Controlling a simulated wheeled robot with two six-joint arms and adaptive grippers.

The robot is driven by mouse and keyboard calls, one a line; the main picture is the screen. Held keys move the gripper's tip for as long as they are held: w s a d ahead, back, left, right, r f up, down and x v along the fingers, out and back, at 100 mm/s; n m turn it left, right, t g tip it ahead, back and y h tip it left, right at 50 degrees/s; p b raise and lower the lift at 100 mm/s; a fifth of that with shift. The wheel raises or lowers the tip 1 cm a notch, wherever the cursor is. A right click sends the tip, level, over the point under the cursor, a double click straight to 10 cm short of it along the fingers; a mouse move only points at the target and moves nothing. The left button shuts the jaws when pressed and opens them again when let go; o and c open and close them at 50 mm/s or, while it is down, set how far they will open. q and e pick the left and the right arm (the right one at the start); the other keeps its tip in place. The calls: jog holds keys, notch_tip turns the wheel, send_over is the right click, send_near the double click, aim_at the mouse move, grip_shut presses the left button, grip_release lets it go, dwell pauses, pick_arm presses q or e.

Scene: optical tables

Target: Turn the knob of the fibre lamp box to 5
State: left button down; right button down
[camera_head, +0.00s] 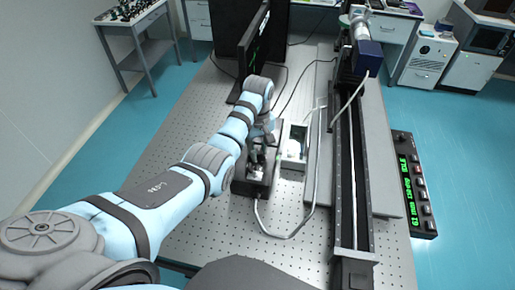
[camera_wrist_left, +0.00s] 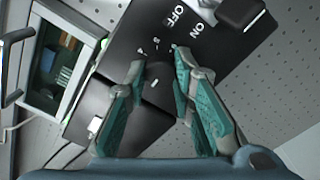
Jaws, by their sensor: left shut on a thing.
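The fibre lamp box (camera_head: 240,187) is a dark box on the perforated table in the head view. Its black top fills the middle of the left wrist view (camera_wrist_left: 112,88), with white ON and OFF lettering and small scale marks. My left gripper (camera_head: 257,160) is over the box. In the wrist view, its teal-padded fingers (camera_wrist_left: 158,70) stand on either side of the dark knob (camera_wrist_left: 158,74), shut on it. A short white mark shows between the fingers. The small digits are hard to read, so I cannot tell the knob's setting. My right gripper is not in view.
A white open-topped box (camera_head: 293,146) stands right of the lamp box. A grey cable (camera_head: 283,236) loops in front of it. A long black rail (camera_head: 346,180) runs along the right side of the table (camera_head: 215,240). A dark monitor (camera_head: 254,55) stands behind.

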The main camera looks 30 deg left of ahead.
pick_arm(q)
jog(key=m, duration=0.6)
jog(key=shift+s+d+f, duration=0.1)
jog(key=shift+s+f, duration=0.1)
jog(key=shift+f, duration=0.05)
jog(key=m, duration=0.7)
jog(key=shift+r+m, duration=0.1)
jog(key=shift+m, duration=0.3)
jog(key=m, duration=0.7)
jog(key=shift+w, duration=0.1)
jog(key=m, duration=0.6)
jog(key=shift+r+m, duration=0.1)
jog(key=shift+m, duration=0.2)
jog(key=shift+w, duration=0.1)
jog(key=c, duration=1.4)
grip_release()
jog(key=shift+o, duration=0.2)
